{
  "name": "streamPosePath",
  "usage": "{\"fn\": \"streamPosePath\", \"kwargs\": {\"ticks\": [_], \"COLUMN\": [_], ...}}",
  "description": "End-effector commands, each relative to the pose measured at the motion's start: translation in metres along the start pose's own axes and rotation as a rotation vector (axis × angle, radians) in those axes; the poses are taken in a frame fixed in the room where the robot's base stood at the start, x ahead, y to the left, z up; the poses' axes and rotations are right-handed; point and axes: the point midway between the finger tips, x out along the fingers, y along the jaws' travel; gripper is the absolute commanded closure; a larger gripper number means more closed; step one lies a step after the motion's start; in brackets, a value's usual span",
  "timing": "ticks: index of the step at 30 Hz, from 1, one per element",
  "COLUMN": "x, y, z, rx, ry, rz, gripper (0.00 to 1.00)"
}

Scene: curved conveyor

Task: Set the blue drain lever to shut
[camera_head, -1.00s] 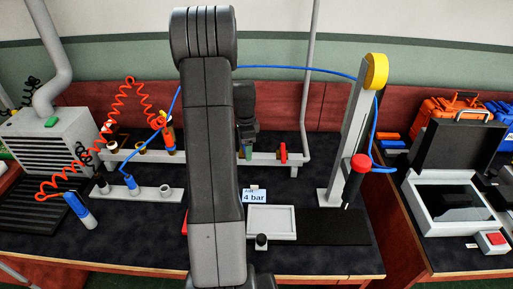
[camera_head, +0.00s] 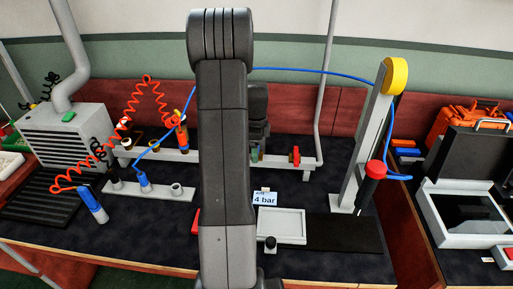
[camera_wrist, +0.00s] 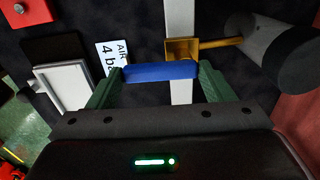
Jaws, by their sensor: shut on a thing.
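In the wrist view the blue drain lever (camera_wrist: 160,72) lies crosswise between the two dark green fingers of my gripper (camera_wrist: 160,75). The fingers are shut on its two ends. Its right part lies across a pale rail (camera_wrist: 181,92), just below a brass fitting (camera_wrist: 183,48). A brass stem runs right from that fitting to a grey cylinder (camera_wrist: 270,45). In the head view my arm hides most of the lever's area; a little green shows beside my wrist, too small to read.
An "AIR 4 bar" sign (camera_head: 265,198) and a pale tray (camera_head: 282,226) stand near the lever. A red valve handle (camera_head: 295,155) sits on the rail to the right. A grey post (camera_head: 362,140) and red-topped tool (camera_head: 375,170) stand further right. Coiled red hoses (camera_head: 148,82) hang left.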

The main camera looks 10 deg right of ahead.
Motion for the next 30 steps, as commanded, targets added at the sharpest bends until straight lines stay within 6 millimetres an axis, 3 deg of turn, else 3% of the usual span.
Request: {"fn": "streamPosePath", "kwargs": {"ticks": [2, 3, 6, 17, 20, 30], "x": [-0.001, -0.001, -0.001, -0.007, -0.021, -0.097], "y": [-0.001, -0.001, 0.0, -0.001, -0.001, -0.001], "z": [0.0, 0.0, 0.0, 0.0, 0.0, 0.0], "rx": [0.004, 0.005, 0.004, 0.002, 0.002, 0.002], "ry": [-0.001, -0.001, -0.001, -0.001, -0.001, -0.002], "rz": [-0.002, -0.002, -0.001, -0.002, -0.005, -0.005], "gripper": [0.67, 0.18, 0.04, 0.04, 0.04, 0.04]}}
